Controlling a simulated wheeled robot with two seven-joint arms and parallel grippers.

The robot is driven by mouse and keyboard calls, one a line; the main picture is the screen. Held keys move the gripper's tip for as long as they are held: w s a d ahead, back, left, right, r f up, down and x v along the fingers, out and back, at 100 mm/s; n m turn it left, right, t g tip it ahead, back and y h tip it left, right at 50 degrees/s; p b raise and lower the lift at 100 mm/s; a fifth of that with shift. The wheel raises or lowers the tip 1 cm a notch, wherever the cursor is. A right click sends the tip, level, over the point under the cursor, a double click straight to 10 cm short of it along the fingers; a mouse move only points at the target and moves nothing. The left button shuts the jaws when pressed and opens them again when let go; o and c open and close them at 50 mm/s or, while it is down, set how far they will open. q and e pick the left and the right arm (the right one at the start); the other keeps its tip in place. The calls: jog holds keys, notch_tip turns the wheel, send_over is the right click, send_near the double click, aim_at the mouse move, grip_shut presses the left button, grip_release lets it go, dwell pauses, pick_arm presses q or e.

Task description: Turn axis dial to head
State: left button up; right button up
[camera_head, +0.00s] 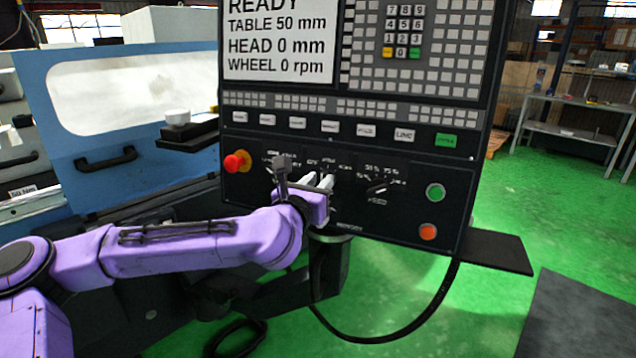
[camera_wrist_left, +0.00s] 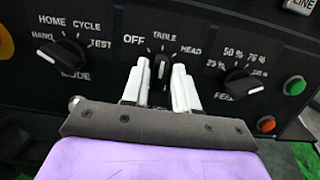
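The axis dial (camera_wrist_left: 162,68) is the middle dial on the dark control panel, marked OFF, TABLE and HEAD. Its white pointer mark stands about upright, towards TABLE. My left gripper (camera_wrist_left: 161,75) is at this dial, with one pale finger on each side of it. The fingers are apart and the dial shows between their tips; I cannot tell whether they touch it. In the head view the left gripper (camera_head: 318,181) hides most of this dial. The display (camera_head: 278,40) reads READY, TABLE 50 mm, HEAD 0 mm, WHEEL 0 rpm. My right gripper is not in view.
The mode dial (camera_wrist_left: 72,52) is left of the axis dial and the feed dial (camera_wrist_left: 240,82) is right. A red stop knob (camera_head: 235,162) sits at the panel's left. Green (camera_head: 435,192) and orange (camera_head: 428,232) buttons are at the right. A dark shelf (camera_head: 497,252) juts out below.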

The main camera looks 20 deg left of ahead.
pick_arm(q)
grip_shut()
jog(key=m, duration=0.3)
jog(key=shift+r+h, duration=0.1)
jog(key=shift+h, duration=0.2)
jog(key=shift+d+m+h+p, duration=0.1)
jog(key=shift+m+h+p, duration=0.4)
jog(key=shift+m, duration=2.5)
